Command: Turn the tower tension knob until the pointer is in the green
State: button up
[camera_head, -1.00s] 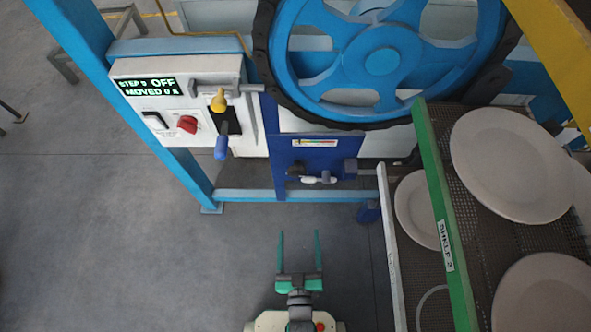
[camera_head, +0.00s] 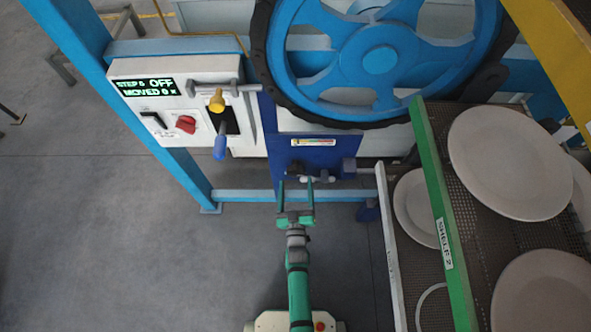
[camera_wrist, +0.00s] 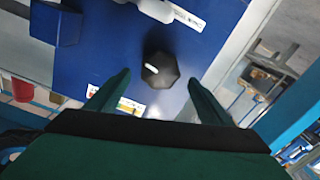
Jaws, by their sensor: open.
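The tension knob (camera_wrist: 160,70) is black and faceted with a white mark, on a blue panel (camera_wrist: 110,55) in the wrist view. In the head view the knob (camera_head: 295,168) is a small dark shape on the panel. My gripper (camera_head: 296,181) is open and empty, its fingertips close to the knob in the picture. In the wrist view the fingers show on both sides below the knob, with no visible contact. A coloured scale label (camera_head: 313,142) is above the knob; part of it shows in the wrist view (camera_wrist: 130,107). Its pointer is too small to read.
A white-grey handle (camera_head: 320,180) and a blue block (camera_wrist: 55,24) stand out near the knob. The control box (camera_head: 180,105) with display and red switch is left. A large blue wheel (camera_head: 380,60) is above. Plate shelves (camera_head: 440,210) are right.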

aim_at(295, 175)
jog(key=w, duration=0.7)
jog(key=c, duration=1.1)
jog(key=shift+o, duration=0.2)
jog(key=shift+m, duration=0.3)
jog(key=m, duration=0.4)
jog(key=o, duration=1.1)
jog(key=shift+c, duration=0.2)
